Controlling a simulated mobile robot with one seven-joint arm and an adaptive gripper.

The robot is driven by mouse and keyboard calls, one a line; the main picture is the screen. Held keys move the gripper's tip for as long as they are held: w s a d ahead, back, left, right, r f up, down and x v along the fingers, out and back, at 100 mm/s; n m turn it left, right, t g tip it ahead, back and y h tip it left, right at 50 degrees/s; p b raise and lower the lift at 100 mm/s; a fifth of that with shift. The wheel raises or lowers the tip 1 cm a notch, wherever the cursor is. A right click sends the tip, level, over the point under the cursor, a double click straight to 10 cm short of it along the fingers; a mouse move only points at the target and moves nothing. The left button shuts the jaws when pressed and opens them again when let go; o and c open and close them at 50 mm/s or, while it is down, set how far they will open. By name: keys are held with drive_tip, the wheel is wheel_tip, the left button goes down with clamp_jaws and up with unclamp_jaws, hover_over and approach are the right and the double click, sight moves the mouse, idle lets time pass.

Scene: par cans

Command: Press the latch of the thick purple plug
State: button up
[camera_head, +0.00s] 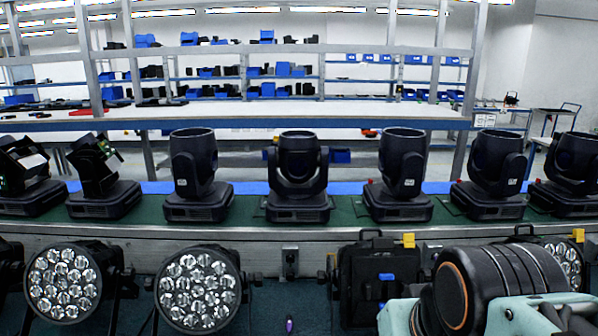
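A small dark thing with a purple part (289,324) stands at the bottom middle of the view, low in front of the bench. It may be the thick purple plug, but it is too small to make out a latch. My arm, dark with an orange ring and pale teal parts, fills the lower right. The fingers of my gripper do not show, so I cannot see whether they are near the plug.
Par cans (67,287) and (200,290) stand at the lower left. A black case-like unit (362,285) with yellow and blue tabs stands right of the purple thing. Several moving-head lights, including one in the middle (298,207), line the green bench top (245,212). Shelves stand behind.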

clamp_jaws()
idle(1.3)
